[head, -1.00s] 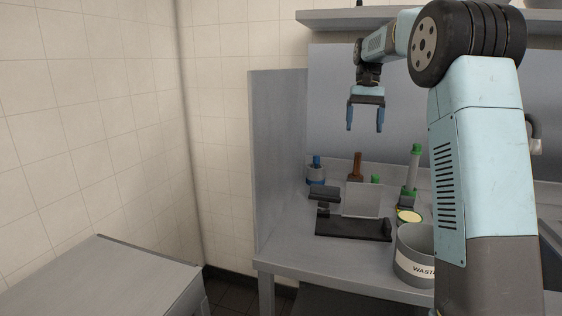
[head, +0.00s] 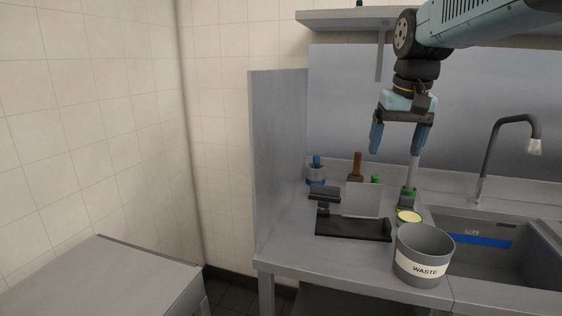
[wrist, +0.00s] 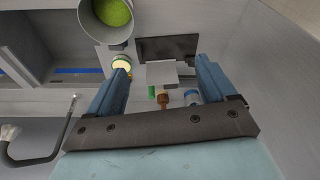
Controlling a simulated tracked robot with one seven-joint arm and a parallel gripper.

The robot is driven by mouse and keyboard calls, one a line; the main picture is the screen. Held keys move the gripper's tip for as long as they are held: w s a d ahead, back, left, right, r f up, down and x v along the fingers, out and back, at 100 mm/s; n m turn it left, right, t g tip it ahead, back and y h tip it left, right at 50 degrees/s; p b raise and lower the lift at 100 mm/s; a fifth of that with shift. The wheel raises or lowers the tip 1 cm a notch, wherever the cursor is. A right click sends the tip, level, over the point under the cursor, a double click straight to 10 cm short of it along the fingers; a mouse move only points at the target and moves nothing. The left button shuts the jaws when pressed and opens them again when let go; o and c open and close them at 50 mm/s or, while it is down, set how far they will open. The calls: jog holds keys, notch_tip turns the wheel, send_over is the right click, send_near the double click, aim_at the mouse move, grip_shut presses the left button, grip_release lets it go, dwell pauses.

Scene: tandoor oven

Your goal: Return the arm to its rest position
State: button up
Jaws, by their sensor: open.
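My gripper (head: 397,143) hangs from my arm in the head view, fingers pointing down, above the back of the metal counter (head: 287,250). Its two blue fingers are apart with nothing between them. It also shows in the wrist view (wrist: 163,78), with open space between the fingers and the counter items beyond. My arm reaches in from the upper right of the head view. Behind one fingertip stands a pale cylinder (head: 413,172) on a green base, its top hidden by the gripper.
A grey WASTE bin (head: 424,243) stands at the counter's front, with green stuff inside (wrist: 113,12). The sink (head: 490,236) and tap (head: 510,125) are right; a shelf (head: 345,19) is above.

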jog(key=s+f+t, duration=0.3)
jog(key=s+f, duration=0.6)
jog(key=s, duration=0.5)
jog(key=shift+n, duration=0.3)
